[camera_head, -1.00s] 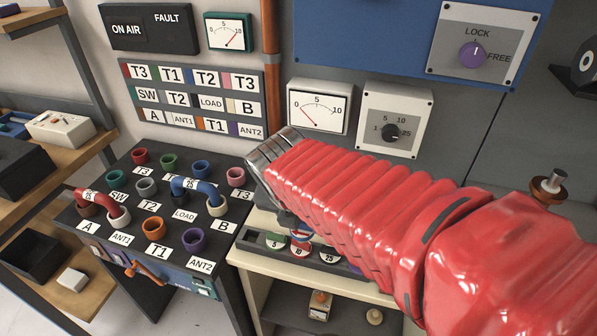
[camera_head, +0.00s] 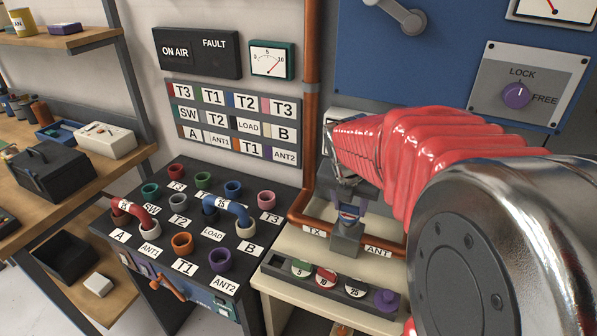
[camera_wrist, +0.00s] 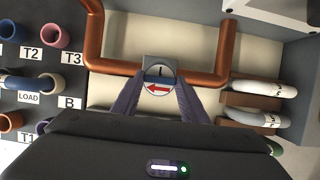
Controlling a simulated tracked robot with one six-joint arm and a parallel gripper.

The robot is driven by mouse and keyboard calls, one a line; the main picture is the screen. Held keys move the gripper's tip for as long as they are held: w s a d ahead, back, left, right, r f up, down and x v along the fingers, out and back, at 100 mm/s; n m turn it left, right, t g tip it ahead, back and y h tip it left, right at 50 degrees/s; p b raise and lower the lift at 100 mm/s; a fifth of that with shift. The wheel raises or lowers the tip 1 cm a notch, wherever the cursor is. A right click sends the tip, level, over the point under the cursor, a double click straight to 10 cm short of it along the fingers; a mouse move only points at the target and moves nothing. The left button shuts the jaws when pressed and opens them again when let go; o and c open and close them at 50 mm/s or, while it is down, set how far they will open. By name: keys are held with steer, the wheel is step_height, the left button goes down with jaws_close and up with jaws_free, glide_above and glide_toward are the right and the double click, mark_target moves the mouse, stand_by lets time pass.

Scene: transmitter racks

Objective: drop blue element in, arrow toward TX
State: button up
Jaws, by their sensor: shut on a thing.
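My gripper (camera_head: 349,205) points down over the grey line socket (camera_head: 345,240) in the copper pipe. It is shut on the blue element (camera_wrist: 158,77), which shows between the two fingers in the wrist view. The element's round white face carries a red arrow pointing left in the wrist view. In the head view the TX label (camera_head: 314,232) lies left of the socket and the ANT label (camera_head: 378,251) right of it. The element is at or just above the socket's mouth; the fingers hide how deep it sits.
A tray (camera_head: 277,261) of several elements stands in front of the socket. The patch panel (camera_head: 150,195) with coloured ports and red and blue U-links is at left. Copper pipe (camera_wrist: 223,50) rises on both sides of the socket.

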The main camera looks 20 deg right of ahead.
mark_target(351, 207)
steer(key=shift+w+d, duration=0.25)
steer(key=shift+d, duration=0.05)
steer(key=shift+w+d, duration=0.15)
steer(key=shift+d, duration=0.05)
steer(key=shift+w+d+f, duration=0.15)
steer(key=shift+f, duration=1.65)
steer(key=o, duration=1.2)
steer(key=shift+r, duration=0.1)
steer(key=v, duration=1.2)
